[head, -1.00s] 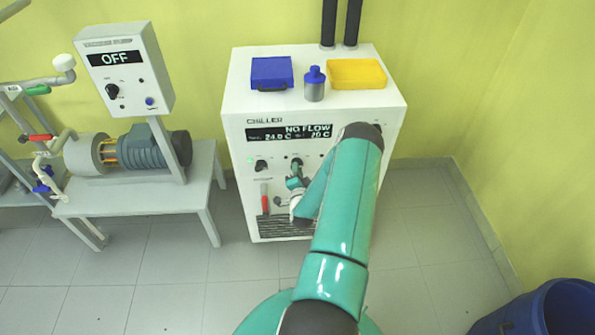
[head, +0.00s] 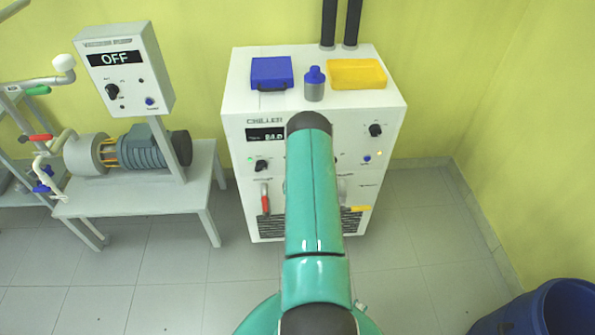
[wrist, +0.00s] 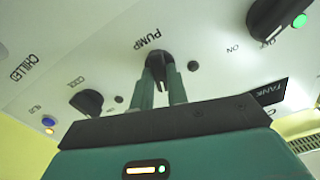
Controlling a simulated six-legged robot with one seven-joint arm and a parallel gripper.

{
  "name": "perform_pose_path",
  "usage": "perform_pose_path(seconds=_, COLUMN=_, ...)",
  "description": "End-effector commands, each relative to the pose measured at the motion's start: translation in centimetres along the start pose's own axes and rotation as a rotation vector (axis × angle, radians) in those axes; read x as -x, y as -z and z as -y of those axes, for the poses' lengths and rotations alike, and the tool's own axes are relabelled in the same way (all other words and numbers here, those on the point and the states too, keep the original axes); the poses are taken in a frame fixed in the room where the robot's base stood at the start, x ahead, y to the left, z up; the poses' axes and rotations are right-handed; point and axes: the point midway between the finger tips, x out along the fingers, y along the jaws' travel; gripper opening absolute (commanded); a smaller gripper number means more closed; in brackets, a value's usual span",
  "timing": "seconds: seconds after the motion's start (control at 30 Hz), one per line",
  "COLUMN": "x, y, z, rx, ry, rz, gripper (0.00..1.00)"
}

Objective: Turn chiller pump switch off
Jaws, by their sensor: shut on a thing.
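The white chiller (head: 235,120) stands against the wall in the head view. Its pump switch, a black rotary knob labelled PUMP (wrist: 158,60), shows in the wrist view. My gripper (wrist: 161,80) is shut on this knob, with one green finger on each side. A small lamp (wrist: 193,66) beside the knob looks dark. The knob's pointer direction is hard to tell between the fingers. In the head view my arm hides the pump switch, my gripper and most of the chiller's display (head: 265,134).
A black COOL knob (wrist: 86,102) and another knob (wrist: 272,18) with a lit green lamp (wrist: 299,20) flank the pump switch. A blue case (head: 271,72), a bottle (head: 314,88) and a yellow tray (head: 357,74) stand on the chiller. A blue barrel (head: 545,315) is at lower right.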

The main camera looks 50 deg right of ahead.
Motion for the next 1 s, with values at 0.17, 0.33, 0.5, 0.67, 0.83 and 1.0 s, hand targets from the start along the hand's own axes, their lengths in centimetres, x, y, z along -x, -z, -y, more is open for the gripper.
perform_pose_path(seconds=0.17, x=0.12, y=-0.10, z=0.10, rx=0.129, ry=0.002, rz=0.002, gripper=0.00)
perform_pose_path(seconds=0.33, x=0.13, y=-0.11, z=0.05, rx=0.214, ry=0.001, rz=0.002, gripper=0.00)
perform_pose_path(seconds=0.5, x=0.15, y=-0.12, z=0.01, rx=0.262, ry=0.001, rz=0.003, gripper=0.00)
perform_pose_path(seconds=0.67, x=0.16, y=-0.13, z=-0.03, rx=0.278, ry=0.000, rz=0.003, gripper=0.00)
perform_pose_path(seconds=0.83, x=0.18, y=-0.14, z=-0.05, rx=0.280, ry=-0.001, rz=0.003, gripper=0.00)
perform_pose_path(seconds=1.0, x=0.19, y=-0.16, z=-0.05, rx=0.280, ry=-0.001, rz=0.004, gripper=0.00)
